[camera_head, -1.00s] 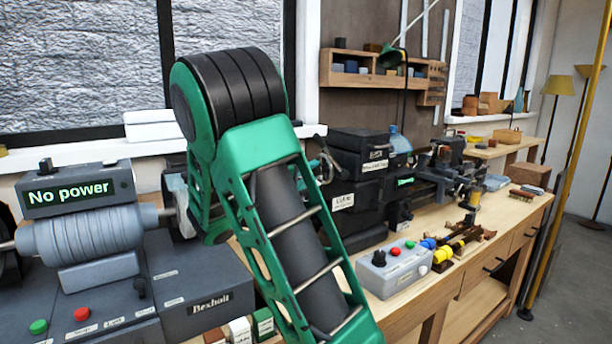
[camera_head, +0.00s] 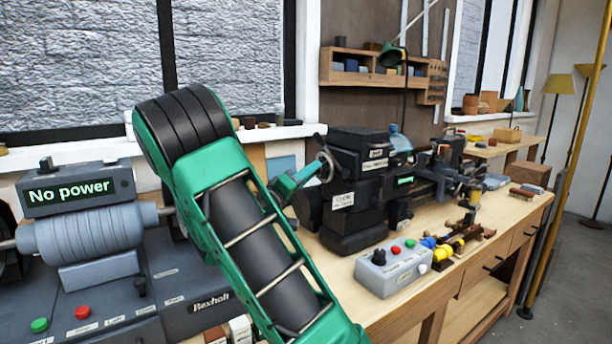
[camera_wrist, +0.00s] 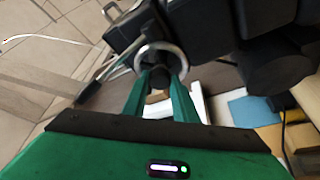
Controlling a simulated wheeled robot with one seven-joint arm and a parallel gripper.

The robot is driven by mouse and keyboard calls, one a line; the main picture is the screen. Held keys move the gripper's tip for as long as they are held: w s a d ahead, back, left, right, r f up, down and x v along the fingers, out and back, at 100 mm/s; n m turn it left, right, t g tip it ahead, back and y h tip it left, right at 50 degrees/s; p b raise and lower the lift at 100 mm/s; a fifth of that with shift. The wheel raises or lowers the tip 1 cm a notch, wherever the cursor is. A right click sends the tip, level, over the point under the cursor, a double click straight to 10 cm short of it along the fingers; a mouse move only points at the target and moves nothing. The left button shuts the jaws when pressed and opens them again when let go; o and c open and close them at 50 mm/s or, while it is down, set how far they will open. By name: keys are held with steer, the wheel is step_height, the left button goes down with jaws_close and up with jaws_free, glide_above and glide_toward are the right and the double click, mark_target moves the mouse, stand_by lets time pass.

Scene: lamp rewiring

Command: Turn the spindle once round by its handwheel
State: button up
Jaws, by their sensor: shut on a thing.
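The handwheel (camera_head: 328,162) is a pale ring at the left end of the black lathe headstock (camera_head: 362,165). In the wrist view the ring (camera_wrist: 182,58) faces me, close ahead. The spindle itself is mostly hidden behind the wheel and inside the headstock. My gripper (camera_head: 312,170) comes to the wheel from the left. In the wrist view its two green fingers (camera_wrist: 162,78) close together at the lower part of the ring, shut on the handwheel. The exact contact is small and partly hidden by the fingers.
A grey control box (camera_head: 392,270) with red and green buttons stands in front of the headstock. A grey winding machine reading "No power" (camera_head: 72,192) stands at the left. The lathe bed runs right along the wooden bench (camera_head: 470,225). The window sill lies behind.

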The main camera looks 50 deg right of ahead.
steer(key=shift+w+f+m+g, duration=0.1)
steer(key=shift+f+m+g, duration=0.2)
steer(key=shift+m, duration=0.9)
steer(key=shift+m+h, duration=0.3)
steer(key=shift+m, duration=0.1)
steer(key=o, duration=1)
steer(key=shift+w, duration=0.15)
steer(key=shift+o, duration=0.2)
steer(key=shift+r, duration=0.1)
steer(key=shift+n, duration=0.3)
